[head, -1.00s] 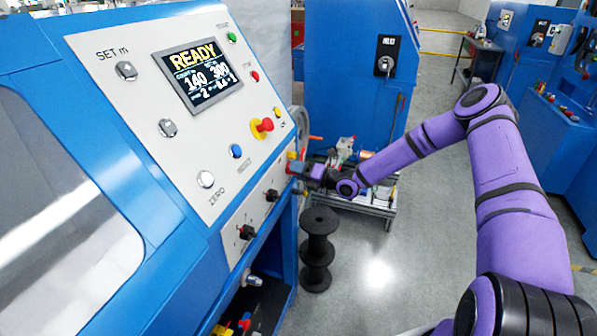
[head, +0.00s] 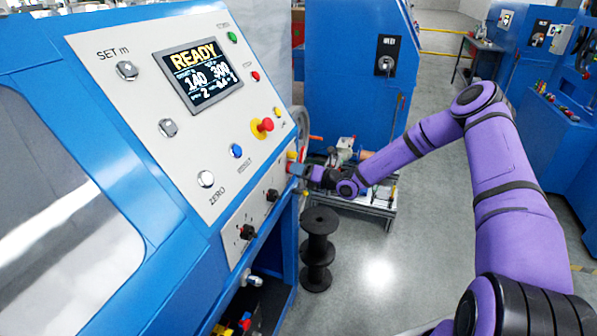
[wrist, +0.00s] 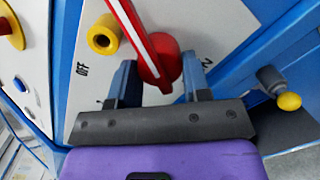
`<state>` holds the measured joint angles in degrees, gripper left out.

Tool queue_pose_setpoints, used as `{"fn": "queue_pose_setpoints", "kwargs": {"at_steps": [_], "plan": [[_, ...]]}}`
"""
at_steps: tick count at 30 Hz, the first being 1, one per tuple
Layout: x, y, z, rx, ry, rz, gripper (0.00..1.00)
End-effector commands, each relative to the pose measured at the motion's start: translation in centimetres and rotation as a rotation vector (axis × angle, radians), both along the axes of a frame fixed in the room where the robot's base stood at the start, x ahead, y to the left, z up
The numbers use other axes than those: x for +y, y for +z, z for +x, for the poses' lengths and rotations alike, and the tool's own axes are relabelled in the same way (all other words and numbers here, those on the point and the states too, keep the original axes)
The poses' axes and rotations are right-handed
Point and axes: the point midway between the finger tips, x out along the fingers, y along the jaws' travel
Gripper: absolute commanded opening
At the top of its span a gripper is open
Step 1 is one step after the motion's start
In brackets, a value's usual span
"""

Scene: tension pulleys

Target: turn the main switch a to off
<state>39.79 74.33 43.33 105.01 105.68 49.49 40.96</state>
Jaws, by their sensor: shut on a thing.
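The main switch is a red lever with a white stripe (wrist: 138,38) and a round red hub (wrist: 168,66) on a pale panel in the wrist view. Its lever slants from the hub to the upper left. The letters OFF stand to the left of it, beside a yellow ring-shaped part (wrist: 103,35). My gripper (wrist: 157,72) has its two blue fingers on either side of the hub and is shut on the switch. In the head view my gripper (head: 298,170) is at the far end of the machine's front panel, where the switch is mostly hidden.
The blue machine's sloped panel (head: 195,120) has a red emergency knob (head: 263,125) and several buttons. Black spools (head: 317,250) stand on the floor near my arm. A yellow-tipped knob (wrist: 287,100) sits to the right in the wrist view. Grey floor lies open beyond.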

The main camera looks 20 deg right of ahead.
Motion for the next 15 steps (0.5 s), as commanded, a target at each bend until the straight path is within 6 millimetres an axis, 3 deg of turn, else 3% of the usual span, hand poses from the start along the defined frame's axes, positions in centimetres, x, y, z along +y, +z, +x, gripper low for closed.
{"fn": "queue_pose_setpoints", "kwargs": {"at_steps": [15], "plan": [[-0.16, -0.09, 0.2, -0.388, -0.002, -0.282, 0.01]]}}
